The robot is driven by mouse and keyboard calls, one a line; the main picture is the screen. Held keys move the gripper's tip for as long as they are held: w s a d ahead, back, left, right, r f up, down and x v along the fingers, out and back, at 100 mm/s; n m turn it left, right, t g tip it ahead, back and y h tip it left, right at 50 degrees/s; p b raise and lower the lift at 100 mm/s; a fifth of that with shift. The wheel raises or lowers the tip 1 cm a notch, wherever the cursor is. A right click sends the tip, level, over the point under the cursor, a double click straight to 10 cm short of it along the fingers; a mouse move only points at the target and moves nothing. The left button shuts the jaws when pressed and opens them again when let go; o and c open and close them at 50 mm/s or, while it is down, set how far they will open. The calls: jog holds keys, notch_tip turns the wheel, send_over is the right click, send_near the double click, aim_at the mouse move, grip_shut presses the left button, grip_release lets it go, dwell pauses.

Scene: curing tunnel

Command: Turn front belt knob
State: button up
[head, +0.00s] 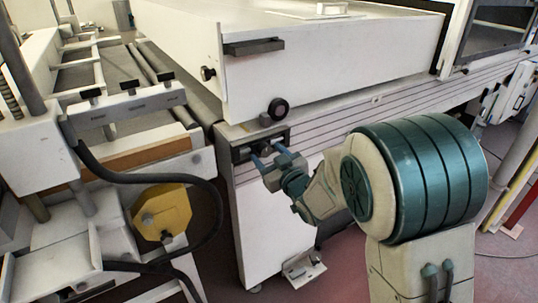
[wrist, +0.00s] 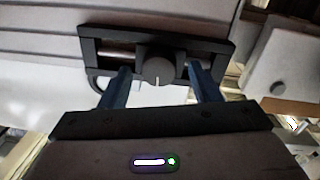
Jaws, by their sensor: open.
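A round dark grey knob (wrist: 158,67) with a short white mark at its lower rim shows in the wrist view. It sits in a dark rectangular bracket (wrist: 105,47) with a metal rod across it. My gripper (wrist: 160,72) is open, with one blue finger on each side of the knob; both fingers look apart from it. In the head view my gripper (head: 265,153) is at the dark bracket (head: 243,153) on the upper front corner of the white machine; the knob itself is mostly hidden by the fingers there.
A black round knob (head: 278,108) sits above the bracket, and another (head: 208,73) is further left on the white hood (head: 330,75). Reddish floor is open below my gripper.

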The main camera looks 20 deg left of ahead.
jog(key=shift+w+a, duration=0.25)
jog(key=shift+d, duration=0.1)
jog(key=c, duration=1)
jog(key=shift+m, duration=0.3)
jog(key=m+b, duration=0.1)
jog(key=m, duration=0.2)
jog(key=shift+b, duration=0.4)
jog(key=shift+m+g, duration=0.3)
jog(key=shift+m, duration=1.7)
